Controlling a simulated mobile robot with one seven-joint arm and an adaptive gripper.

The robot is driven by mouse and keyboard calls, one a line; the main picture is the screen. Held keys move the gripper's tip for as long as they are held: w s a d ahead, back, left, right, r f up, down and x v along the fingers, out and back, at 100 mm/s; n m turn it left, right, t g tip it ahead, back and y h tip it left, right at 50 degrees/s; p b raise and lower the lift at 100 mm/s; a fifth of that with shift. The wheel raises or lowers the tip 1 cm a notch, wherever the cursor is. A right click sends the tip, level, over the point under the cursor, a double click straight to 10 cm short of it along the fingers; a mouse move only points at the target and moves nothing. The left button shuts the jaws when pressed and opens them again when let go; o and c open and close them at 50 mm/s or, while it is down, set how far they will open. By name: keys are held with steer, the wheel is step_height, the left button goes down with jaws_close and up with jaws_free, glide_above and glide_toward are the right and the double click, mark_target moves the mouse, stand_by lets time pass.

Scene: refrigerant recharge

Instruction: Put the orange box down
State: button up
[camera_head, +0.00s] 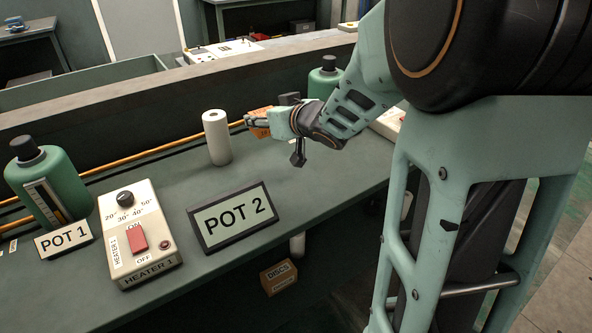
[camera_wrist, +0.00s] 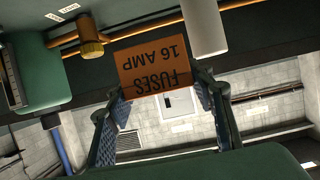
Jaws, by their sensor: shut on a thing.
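The orange box (camera_wrist: 156,68) is marked "FUSES 16 AMP" and shows upside down in the wrist view. In the head view only part of the orange box (camera_head: 261,117) shows behind my gripper (camera_head: 258,122). My gripper also shows in the wrist view (camera_wrist: 160,92), its two fingers on either side of the box and shut on it. The box is near the back of the green bench (camera_head: 150,190), to the right of the white roll. Whether the box touches the bench top is hidden.
A white roll (camera_head: 217,137) stands just left of the gripper. A POT 2 sign (camera_head: 233,217), a HEATER 1 unit (camera_head: 138,235), a POT 1 sign (camera_head: 63,240) and a green tank (camera_head: 50,185) stand on the bench. A DISCS box (camera_head: 279,277) is lower, below the bench edge.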

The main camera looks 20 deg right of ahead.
mark_target(274, 171)
steer(key=f+b, duration=0.1)
steer(key=d+f+b, duration=0.1)
steer(key=f+b, duration=0.1)
steer(key=shift+d+f, duration=0.1)
steer(key=shift+d, duration=0.05)
steer(key=shift+f+b, duration=2.85)
steer(key=shift+f, duration=1.95)
steer(key=shift+f, duration=0.15)
steer(key=o, duration=1.2)
steer(key=shift+r, duration=0.3)
steer(key=p+v, duration=0.4)
steer(key=v, duration=0.7)
steer(key=shift+f, duration=0.1)
steer(key=shift+s+d+p, duration=0.2)
steer(key=shift+s+p, duration=0.1)
steer(key=shift+s, duration=0.2)
